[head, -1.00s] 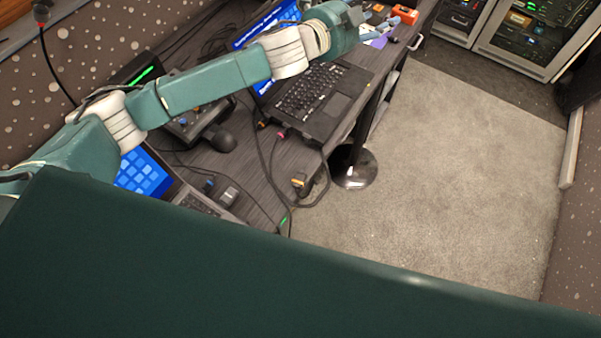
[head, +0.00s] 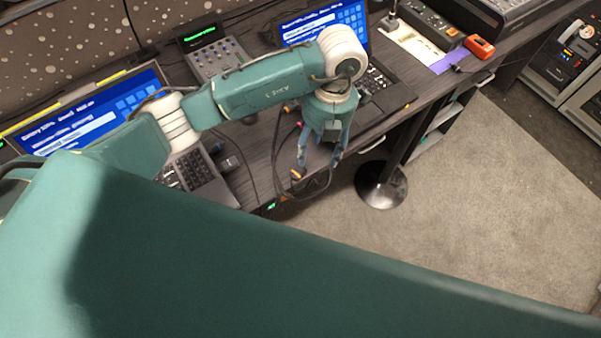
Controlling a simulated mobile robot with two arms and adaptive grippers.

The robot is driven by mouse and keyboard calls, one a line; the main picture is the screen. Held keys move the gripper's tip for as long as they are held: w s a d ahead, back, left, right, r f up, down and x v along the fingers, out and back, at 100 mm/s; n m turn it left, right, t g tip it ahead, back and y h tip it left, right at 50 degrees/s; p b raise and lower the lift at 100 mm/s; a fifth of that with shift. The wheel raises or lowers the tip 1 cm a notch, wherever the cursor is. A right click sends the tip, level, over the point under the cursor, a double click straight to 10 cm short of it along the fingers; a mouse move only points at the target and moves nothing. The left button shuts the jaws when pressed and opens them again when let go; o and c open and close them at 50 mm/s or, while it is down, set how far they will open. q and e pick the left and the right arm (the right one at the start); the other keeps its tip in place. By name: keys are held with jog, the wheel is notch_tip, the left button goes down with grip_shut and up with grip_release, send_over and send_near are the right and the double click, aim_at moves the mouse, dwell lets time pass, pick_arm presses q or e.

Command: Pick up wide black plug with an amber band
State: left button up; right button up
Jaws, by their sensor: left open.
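A small dark plug with an orange-amber band (head: 296,174) lies near the front edge of the desk, at the end of a black cable. It is small in the head view and partly hidden by my left gripper, so I cannot make out its full shape. My left gripper (head: 318,162) is open and points down over the desk edge. Its left finger is close to the plug, and nothing shows between the fingers. I cannot tell whether the finger touches the plug. My right gripper is not in view.
A laptop (head: 394,93) sits behind my left gripper, another laptop (head: 198,176) to the left. A fader console (head: 213,60) stands at the back. Black cables (head: 277,160) loop near the desk edge. A round black stand base (head: 382,186) is on the floor.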

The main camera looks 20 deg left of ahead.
aim_at(299, 169)
pick_arm(q)
jog(key=shift+n+y, duration=0.4)
jog(key=shift+y, duration=0.2)
jog(key=a+f, duration=0.1)
jog(key=f, duration=0.1)
jog(key=a+f, duration=0.2)
jog(key=shift+s+a+f+p, duration=0.1)
jog(key=shift+a+p, duration=0.1)
jog(key=shift+p, duration=0.15)
jog(key=shift+f, duration=0.6)
jog(key=shift+a+f+p, duration=0.1)
jog(key=shift+f+p, duration=0.25)
jog(key=shift+p, duration=0.05)
jog(key=f, duration=0.2)
jog(key=f+p, duration=0.1)
jog(key=f, duration=0.1)
jog(key=shift+a+f, duration=0.1)
jog(key=shift+a, duration=0.3)
jog(key=shift+c, duration=0.8)
jog(key=c, duration=0.9)
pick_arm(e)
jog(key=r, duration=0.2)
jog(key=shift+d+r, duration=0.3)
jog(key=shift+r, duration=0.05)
